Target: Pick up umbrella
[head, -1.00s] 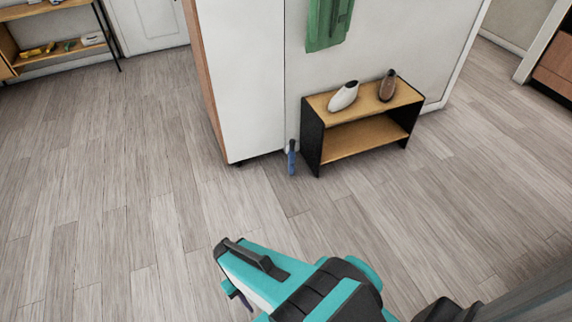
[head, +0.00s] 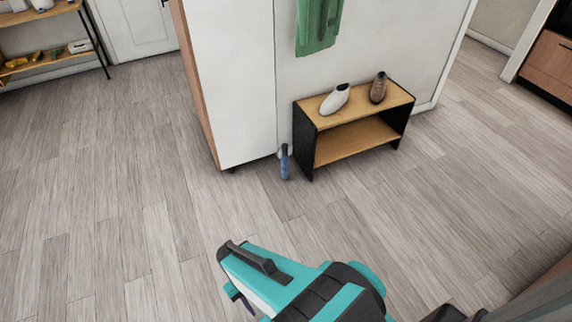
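A small folded blue umbrella (head: 284,163) stands nearly upright on the floor. It is in the narrow gap between the white cabinet and the low shoe bench, close to the wall. My gripper (head: 232,272) is in the lower middle of the head view, in the foreground and well apart from the umbrella. Its fingers are seen from above and partly hidden by its teal body, so its opening does not show clearly. No object shows in it.
The wooden shoe bench (head: 353,130) with a white shoe (head: 335,99) and a brown shoe (head: 378,88) stands right of the umbrella. The tall white cabinet (head: 231,80) stands left. A green cloth (head: 319,28) hangs above. The wood floor (head: 150,220) in front is clear.

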